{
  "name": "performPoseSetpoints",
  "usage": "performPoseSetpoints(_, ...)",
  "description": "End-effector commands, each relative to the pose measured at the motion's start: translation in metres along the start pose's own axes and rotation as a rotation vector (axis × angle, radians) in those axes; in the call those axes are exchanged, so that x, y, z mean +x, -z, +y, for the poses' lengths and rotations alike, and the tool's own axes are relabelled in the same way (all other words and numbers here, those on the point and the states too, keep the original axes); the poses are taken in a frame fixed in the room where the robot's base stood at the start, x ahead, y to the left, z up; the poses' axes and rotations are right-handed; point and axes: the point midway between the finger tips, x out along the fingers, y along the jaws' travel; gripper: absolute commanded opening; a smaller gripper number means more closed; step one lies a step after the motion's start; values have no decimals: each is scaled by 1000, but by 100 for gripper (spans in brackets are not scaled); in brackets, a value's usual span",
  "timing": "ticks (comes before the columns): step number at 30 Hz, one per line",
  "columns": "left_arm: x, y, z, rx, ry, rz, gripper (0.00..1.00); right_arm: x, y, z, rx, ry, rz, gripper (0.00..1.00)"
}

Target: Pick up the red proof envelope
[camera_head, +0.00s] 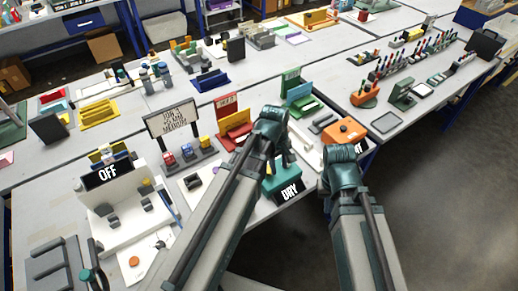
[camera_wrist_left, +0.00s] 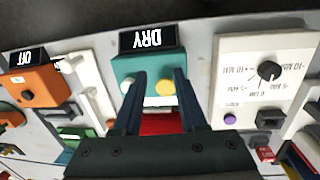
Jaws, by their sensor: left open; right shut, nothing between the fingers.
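A flat red piece (camera_wrist_left: 160,123) shows between the fingers of my left gripper (camera_wrist_left: 160,76) in the left wrist view, in front of a teal box (camera_wrist_left: 122,68) marked DRY. I cannot tell whether it is the red proof envelope. My left gripper is open, with nothing held between its fingers. In the head view the teal box (camera_head: 268,188) stands below my left wrist, and a red stand with a sign (camera_head: 228,106) is just left of it. My right gripper (camera_head: 341,152) is at the table's right edge, shut and empty; its fingertips are mostly hidden.
An orange box (camera_head: 344,130) marked OFF stands behind my right wrist. A white panel with a dial (camera_wrist_left: 240,85) flanks the teal box. A white station marked OFF (camera_head: 125,215) is at the front left. A sign board with small coloured blocks (camera_head: 172,121) stands left of my left arm.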

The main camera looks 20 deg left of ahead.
Motion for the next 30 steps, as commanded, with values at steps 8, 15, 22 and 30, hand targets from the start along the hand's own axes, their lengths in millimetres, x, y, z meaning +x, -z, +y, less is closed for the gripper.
performPoseSetpoints(8,-19,110,4,-929,-159,-76,41,-9,-1,1,0,0,0,0)
performPoseSetpoints(15,-32,170,-8,-1451,-242,-165,41,-12,-1,1,0,0,0,0)
performPoseSetpoints(22,-36,185,-12,-1593,-262,-196,41,-13,-1,1,0,0,0,0)
performPoseSetpoints(30,-24,185,-10,-1591,-261,-196,41,-2,0,0,0,0,0,0)
